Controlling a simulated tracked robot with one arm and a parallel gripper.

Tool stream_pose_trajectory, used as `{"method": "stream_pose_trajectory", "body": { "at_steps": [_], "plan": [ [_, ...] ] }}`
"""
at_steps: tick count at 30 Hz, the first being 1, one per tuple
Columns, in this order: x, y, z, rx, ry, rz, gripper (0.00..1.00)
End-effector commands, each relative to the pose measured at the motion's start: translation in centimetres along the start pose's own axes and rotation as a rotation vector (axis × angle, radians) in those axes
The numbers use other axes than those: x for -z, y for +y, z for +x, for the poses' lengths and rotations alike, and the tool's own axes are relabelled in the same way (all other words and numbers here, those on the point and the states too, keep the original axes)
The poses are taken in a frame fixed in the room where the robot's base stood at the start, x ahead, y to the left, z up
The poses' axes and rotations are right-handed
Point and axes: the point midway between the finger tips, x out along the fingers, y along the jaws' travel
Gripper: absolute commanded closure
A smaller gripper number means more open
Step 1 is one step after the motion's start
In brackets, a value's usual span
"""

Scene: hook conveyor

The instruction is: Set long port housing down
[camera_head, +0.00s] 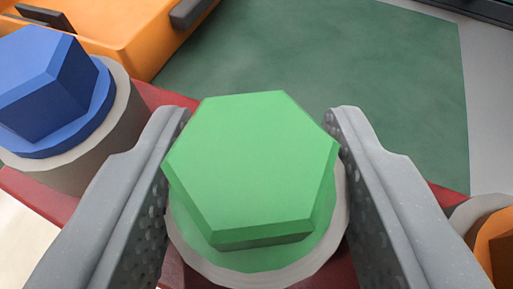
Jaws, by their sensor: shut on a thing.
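A green hex-topped part with a round flange, apparently the long port housing (250,165), fills the middle of the head view. My gripper (258,145) is shut on it, one grey finger on each side. A pale grey round rim (255,274) shows below and around the green flange. I cannot tell whether the rim belongs to the housing or is a holder it sits in. The housing's lower part is hidden under its top.
A blue hex-topped part (50,85) stands in a grey cup at left, on a red bar (40,205). An orange part (497,245) shows at the right edge. An orange crate (120,30) is at upper left. The green mat (340,60) behind is clear.

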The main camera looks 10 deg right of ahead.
Motion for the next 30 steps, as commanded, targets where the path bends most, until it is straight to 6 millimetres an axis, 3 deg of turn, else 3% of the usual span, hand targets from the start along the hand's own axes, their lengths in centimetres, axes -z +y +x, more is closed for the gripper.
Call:
{"method": "stream_pose_trajectory", "body": {
  "at_steps": [6,16,30],
  "plan": [
    [-0.8,-0.1,-3.8,-0.001,0.003,-0.002,1.0],
    [-2.3,-0.2,-8.5,-0.001,0.004,-0.001,1.0],
    [-3.2,-0.4,-10.3,0.001,0.006,-0.003,1.0]
  ]
}}
